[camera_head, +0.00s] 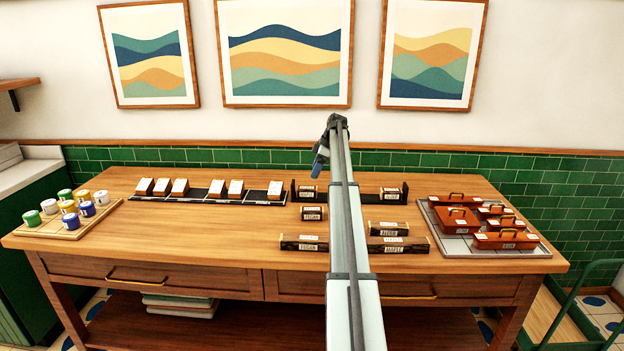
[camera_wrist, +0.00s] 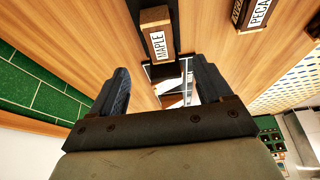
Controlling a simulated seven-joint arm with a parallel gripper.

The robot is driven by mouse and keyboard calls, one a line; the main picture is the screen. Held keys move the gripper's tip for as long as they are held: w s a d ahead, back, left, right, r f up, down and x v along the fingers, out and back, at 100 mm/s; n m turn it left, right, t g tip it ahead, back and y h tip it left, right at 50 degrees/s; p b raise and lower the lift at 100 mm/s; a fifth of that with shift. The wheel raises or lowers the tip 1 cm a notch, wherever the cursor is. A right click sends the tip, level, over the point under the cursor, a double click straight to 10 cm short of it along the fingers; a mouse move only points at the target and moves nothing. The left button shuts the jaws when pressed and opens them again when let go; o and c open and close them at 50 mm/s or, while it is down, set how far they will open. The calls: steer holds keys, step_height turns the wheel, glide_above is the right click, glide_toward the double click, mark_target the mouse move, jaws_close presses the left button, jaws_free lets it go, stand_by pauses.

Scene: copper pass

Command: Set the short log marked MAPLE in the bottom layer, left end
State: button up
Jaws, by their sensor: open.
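The short log marked MAPLE (camera_wrist: 157,40) lies on a dark strip in the wrist view. It appears to be the short log (camera_head: 307,192) at the left end of the black rack (camera_head: 293,187) in the head view, beside the left end post; its label is too small there to read surely. My gripper (camera_head: 318,170) is above the rack's left part, blue fingers pointing down. In the wrist view my gripper (camera_wrist: 160,78) is open and empty, its fingers apart from the log. My arm hides the rack's middle.
A short PECAN log (camera_head: 312,213) lies in front of the rack's left end. An ALDER log (camera_head: 388,228) and long logs marked PECAN (camera_head: 303,244) and MAPLE (camera_head: 398,245) lie nearer. Another log (camera_head: 390,196) is at the rack's right. Red boxes (camera_head: 506,240) stand right.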

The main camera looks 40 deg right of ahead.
steer(key=shift+v, duration=0.9)
